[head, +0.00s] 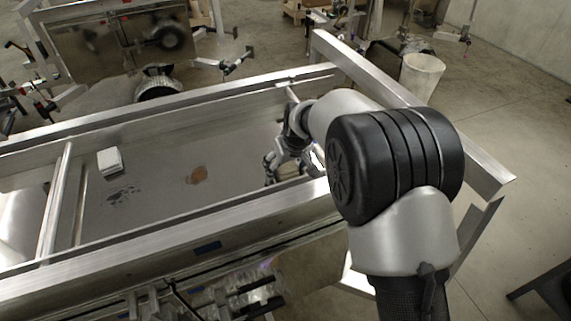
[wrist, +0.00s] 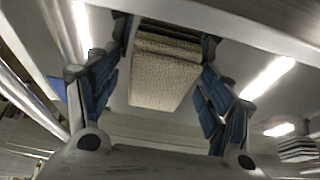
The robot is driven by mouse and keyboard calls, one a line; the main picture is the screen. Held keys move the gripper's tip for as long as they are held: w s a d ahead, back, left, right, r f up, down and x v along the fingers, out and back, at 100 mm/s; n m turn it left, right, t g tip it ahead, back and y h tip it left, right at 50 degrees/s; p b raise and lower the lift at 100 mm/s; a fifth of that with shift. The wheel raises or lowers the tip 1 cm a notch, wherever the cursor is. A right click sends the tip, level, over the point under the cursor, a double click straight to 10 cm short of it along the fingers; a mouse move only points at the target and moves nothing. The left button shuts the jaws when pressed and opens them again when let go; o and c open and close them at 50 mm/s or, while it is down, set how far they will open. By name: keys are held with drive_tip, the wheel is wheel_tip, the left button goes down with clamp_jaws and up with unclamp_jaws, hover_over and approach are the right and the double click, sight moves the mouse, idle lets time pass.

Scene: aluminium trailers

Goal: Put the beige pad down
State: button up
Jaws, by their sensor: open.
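The beige pad (wrist: 165,75) is a thick, woven-looking block between the two blue-lined fingers of my gripper (wrist: 167,48) in the wrist view. The fingers stand apart, one at each side of the pad; whether either touches it I cannot tell. In the head view my gripper (head: 293,168) reaches down inside the trailer bed (head: 150,150) at its right end. Only a small part of the pad (head: 287,171) shows there, between the fingers and low by the bed floor. The near rail and my arm hide the rest.
A white block (head: 110,161) stands on the bed floor at the left. A brown round patch (head: 197,175) and a dark patch (head: 122,195) mark the floor. Metal rails (head: 170,241) border the bed. A whitish bin (head: 421,76) stands beyond the trailer.

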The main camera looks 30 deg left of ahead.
drive_tip(key=shift+r, duration=0.2)
drive_tip(key=p+v, duration=0.1)
drive_tip(key=v, duration=1.1)
drive_tip(key=shift+p, duration=0.4)
drive_tip(key=s+d+r+m, duration=0.2)
drive_tip(key=d+r, duration=0.2)
drive_tip(key=d, duration=0.4)
drive_tip(key=s+d+r+m+t+h, duration=0.15)
drive_tip(key=d+r, duration=0.25)
drive_tip(key=d, duration=0.4)
drive_tip(key=s+d+r+m, duration=0.1)
drive_tip(key=s+d+r, duration=0.25)
drive_tip(key=d, duration=0.45)
drive_tip(key=s+d+f+m+h, duration=0.2)
drive_tip(key=s+d+m, duration=0.3)
drive_tip(key=s+d, duration=1.1)
drive_tip(key=shift+s+f+m, duration=0.2)
drive_tip(key=shift+s+m, duration=0.15)
drive_tip(key=shift+s, duration=0.75)
